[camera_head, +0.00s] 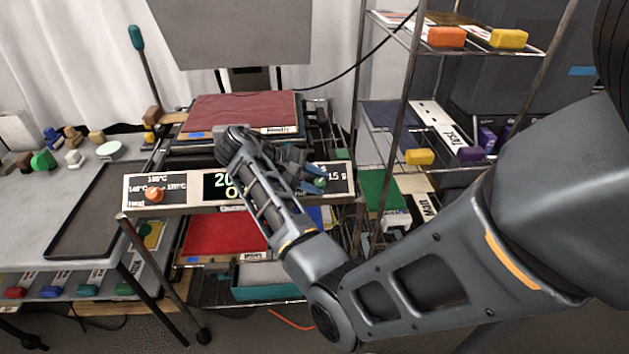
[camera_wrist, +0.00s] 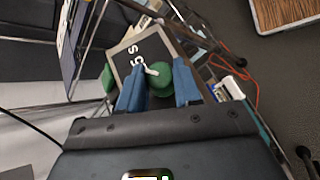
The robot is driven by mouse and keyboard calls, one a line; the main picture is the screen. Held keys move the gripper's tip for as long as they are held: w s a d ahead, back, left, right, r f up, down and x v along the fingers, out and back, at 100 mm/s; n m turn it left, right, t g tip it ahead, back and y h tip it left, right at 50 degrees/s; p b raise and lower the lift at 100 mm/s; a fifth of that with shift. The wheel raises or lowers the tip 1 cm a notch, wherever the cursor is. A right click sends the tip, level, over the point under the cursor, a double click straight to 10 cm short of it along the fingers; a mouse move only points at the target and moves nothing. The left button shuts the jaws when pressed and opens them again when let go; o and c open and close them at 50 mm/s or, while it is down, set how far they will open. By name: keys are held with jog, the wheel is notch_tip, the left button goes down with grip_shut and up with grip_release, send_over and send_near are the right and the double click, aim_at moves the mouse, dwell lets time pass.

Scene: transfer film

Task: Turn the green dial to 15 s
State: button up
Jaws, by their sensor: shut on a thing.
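The green dial (camera_wrist: 160,80) sits on the dark control panel, between the two blue fingers of my gripper (camera_wrist: 158,88) in the wrist view. My gripper is shut on the dial. The dial's white pointer (camera_wrist: 151,70) points up and left, toward a mark ending in "5 s" (camera_wrist: 136,60). In the head view my gripper (camera_head: 312,178) is at the panel's right part and hides most of the green dial (camera_head: 320,183). A mark that looks like "15 s" (camera_head: 337,178) shows to its right.
An orange dial (camera_head: 154,194) with temperature marks is at the panel's left. The middle display (camera_head: 214,186) is partly hidden by my arm. A red press plate (camera_head: 243,110) lies behind. A wire shelf (camera_head: 410,75) stands close on the right, and a dark tray (camera_head: 85,215) lies left.

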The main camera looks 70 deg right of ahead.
jog(key=shift+m+y, duration=0.4)
jog(key=o, duration=1)
jog(key=shift+o, duration=0.2)
jog(key=shift+v, duration=3.85)
jog(key=shift+r, duration=0.1)
jog(key=shift+s, duration=0.1)
